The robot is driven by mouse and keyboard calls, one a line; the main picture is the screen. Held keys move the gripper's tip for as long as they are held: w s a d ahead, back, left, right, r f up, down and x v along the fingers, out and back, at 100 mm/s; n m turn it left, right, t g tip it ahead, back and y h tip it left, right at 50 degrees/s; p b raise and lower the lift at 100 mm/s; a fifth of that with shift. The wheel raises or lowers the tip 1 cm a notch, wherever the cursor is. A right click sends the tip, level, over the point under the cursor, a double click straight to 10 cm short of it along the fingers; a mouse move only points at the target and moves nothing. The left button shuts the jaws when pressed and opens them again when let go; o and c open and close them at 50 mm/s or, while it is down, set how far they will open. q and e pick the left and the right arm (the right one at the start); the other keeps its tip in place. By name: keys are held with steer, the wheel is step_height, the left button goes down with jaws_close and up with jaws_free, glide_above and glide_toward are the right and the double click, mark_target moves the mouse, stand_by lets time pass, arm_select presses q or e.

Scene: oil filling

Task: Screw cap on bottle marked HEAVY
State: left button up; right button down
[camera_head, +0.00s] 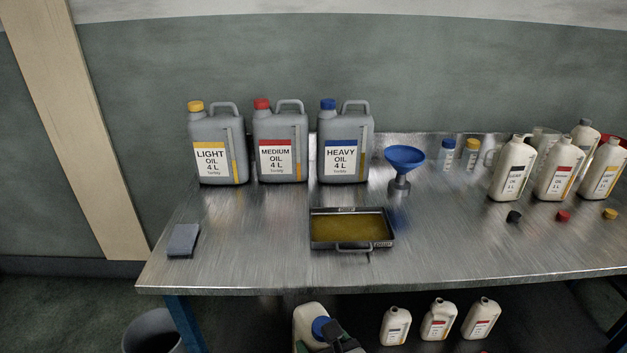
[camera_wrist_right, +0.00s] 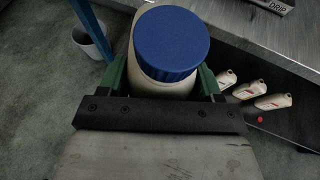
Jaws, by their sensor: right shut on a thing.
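A cream bottle (camera_head: 304,327) with a blue cap (camera_head: 322,327) is in front of the table's near edge, at the bottom of the head view. My right gripper (camera_head: 338,338) is at its right side. In the right wrist view the blue cap (camera_wrist_right: 172,42) sits over the top of the bottle (camera_wrist_right: 165,88); I cannot tell how tightly. The green fingers of my right gripper (camera_wrist_right: 163,82) are on both sides of the bottle, just below the cap, shut on it. The bottle's label is hidden. A grey jug marked HEAVY (camera_head: 342,160) with a blue cap stands on the table. My left gripper is not in view.
LIGHT (camera_head: 211,160) and MEDIUM (camera_head: 277,155) jugs, a blue funnel (camera_head: 405,158) and an oil-filled drip tray (camera_head: 350,211) are on the table (camera_head: 260,260). Open bottles (camera_head: 512,170) with loose caps stand right. More bottles (camera_head: 438,320) are below; a bin (camera_head: 150,330) is lower left.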

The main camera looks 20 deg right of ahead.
steer(key=s+d+f, duration=0.1)
steer(key=s+d, duration=0.2)
steer(key=d, duration=0.2)
steer(key=shift+s+f+h, duration=0.2)
steer(key=shift+s+h, duration=0.1)
steer(key=shift+h, duration=0.1)
steer(key=shift+d, duration=0.1)
